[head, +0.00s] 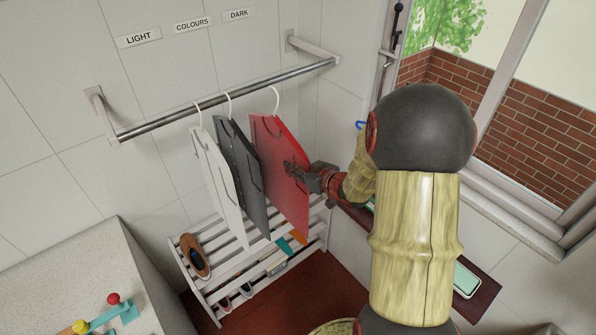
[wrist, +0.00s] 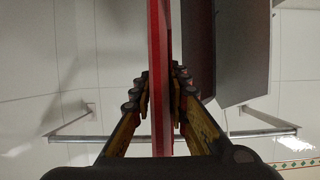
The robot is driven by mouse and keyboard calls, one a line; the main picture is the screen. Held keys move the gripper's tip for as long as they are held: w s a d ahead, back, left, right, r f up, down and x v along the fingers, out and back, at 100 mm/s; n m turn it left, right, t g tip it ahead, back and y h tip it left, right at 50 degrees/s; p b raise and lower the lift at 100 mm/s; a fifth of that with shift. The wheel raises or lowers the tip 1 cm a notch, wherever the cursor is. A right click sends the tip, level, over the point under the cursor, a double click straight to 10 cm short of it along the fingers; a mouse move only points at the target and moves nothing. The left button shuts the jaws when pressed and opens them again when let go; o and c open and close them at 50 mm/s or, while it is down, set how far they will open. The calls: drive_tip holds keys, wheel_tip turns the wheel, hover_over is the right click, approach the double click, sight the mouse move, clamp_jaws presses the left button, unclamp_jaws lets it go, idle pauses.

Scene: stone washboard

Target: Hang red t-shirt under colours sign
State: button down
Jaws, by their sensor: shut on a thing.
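The red t-shirt (head: 283,170) is on a white hanger, to the right of the other shirts. The hanger's hook is at the metal rail (head: 165,122); I cannot tell whether it rests over it. My gripper (head: 292,172) is shut on the red t-shirt at mid-height from the right. In the wrist view the shirt (wrist: 160,60) stands edge-on between both fingers (wrist: 160,95). The colours sign (head: 192,22) is on the wall above the rail, between the light sign (head: 137,38) and the dark sign (head: 239,14).
A white shirt (head: 216,175) and a dark grey shirt (head: 242,170) hang left of the red one. A slatted shoe rack (head: 205,285) stands below. The rail's left stretch is bare. A window (head: 510,110) and wall are at the right.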

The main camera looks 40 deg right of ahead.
sight(271, 146)
drive_tip(key=shift+w+a+b, duration=0.2)
drive_tip(key=shift+w+b, duration=1.1)
drive_tip(key=shift+w, duration=5.4)
drive_tip(key=shift+w+f, duration=0.15)
drive_tip(key=shift+f, duration=0.05)
drive_tip(key=shift+f+b, duration=1.25)
drive_tip(key=shift+f, duration=0.45)
drive_tip(key=c, duration=1.7)
unclamp_jaws()
drive_tip(key=shift+o, duration=0.2)
